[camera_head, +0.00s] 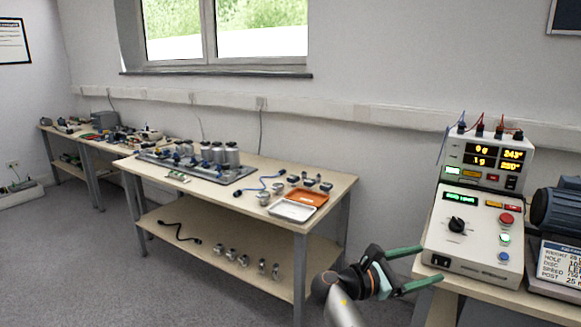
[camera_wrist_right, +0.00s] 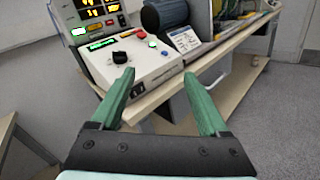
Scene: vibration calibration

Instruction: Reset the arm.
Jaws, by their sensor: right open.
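My right gripper (camera_head: 412,268) is open and empty in the head view, with two green fingers apart in front of the control box. In the right wrist view the right gripper (camera_wrist_right: 165,98) shows its two fingers wide apart with nothing between them. The control box (camera_head: 470,238) stands on the right-hand table, with a black knob, red, green and blue buttons and lit displays. It also shows in the wrist view (camera_wrist_right: 150,68), beyond the fingertips. I cannot tell from the pictures whether a finger touches the box or table edge. My left gripper is not in view.
A blue motor (camera_head: 558,208) and a text display (camera_head: 560,264) stand right of the box. Grey floor (camera_head: 225,290) is open in front.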

